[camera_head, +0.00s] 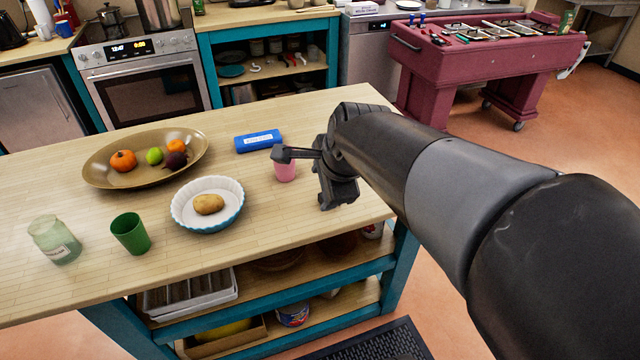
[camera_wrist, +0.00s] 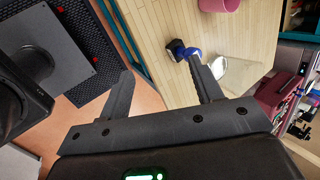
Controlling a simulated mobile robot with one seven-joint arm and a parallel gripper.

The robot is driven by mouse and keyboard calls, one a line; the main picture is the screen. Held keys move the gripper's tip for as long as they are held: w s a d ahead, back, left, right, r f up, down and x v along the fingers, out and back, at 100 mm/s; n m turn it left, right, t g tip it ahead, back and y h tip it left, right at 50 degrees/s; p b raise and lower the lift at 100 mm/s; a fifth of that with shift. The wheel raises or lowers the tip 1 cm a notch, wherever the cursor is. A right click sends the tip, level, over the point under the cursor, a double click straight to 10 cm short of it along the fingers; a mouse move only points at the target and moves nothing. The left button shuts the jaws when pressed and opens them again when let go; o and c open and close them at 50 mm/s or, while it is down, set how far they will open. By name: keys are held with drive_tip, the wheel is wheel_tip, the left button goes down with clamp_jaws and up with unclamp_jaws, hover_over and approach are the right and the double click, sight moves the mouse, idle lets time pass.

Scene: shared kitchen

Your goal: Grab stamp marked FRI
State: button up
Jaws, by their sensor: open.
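In the wrist view a small blue and black object (camera_wrist: 182,50), which looks like a stamp, stands on the light wooden worktop near its edge. I cannot read any marking on it, so I cannot tell whether it is the FRI stamp. My gripper (camera_wrist: 162,70) is open and empty. Its right finger is close to the blue and black object in the picture; I cannot tell whether they touch. In the head view my gripper (camera_head: 325,185) is over the right end of the worktop, and the blue and black object is hidden behind my arm.
A pink cup (camera_head: 285,171) stands just left of my gripper. A blue labelled block (camera_head: 258,141) lies behind it. Further left are a potato in a white bowl (camera_head: 183,211), a green cup (camera_head: 131,235), a glass jar (camera_head: 52,240) and a brown fruit dish (camera_head: 100,178).

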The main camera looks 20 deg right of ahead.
drive_tip(key=shift+w+d+f+m+t+h, duration=0.1)
drive_tip(key=shift+w+d+f+m, duration=1.1)
drive_tip(key=shift+w+f+m, duration=1.35)
drive_tip(key=shift+w+d+f+m+t+h, duration=0.1)
drive_tip(key=shift+w+d+f+m, duration=1.45)
drive_tip(key=shift+m, duration=1.55)
drive_tip(key=shift+w+d+f+m+t+h, duration=0.1)
drive_tip(key=shift+w+d+f+m, duration=0.75)
drive_tip(key=shift+w+f+m, duration=1.7)
drive_tip(key=shift+w+r+m, duration=0.2)
drive_tip(key=shift+r+m, duration=0.05)
drive_tip(key=shift+m, duration=0.05)
clamp_jaws()
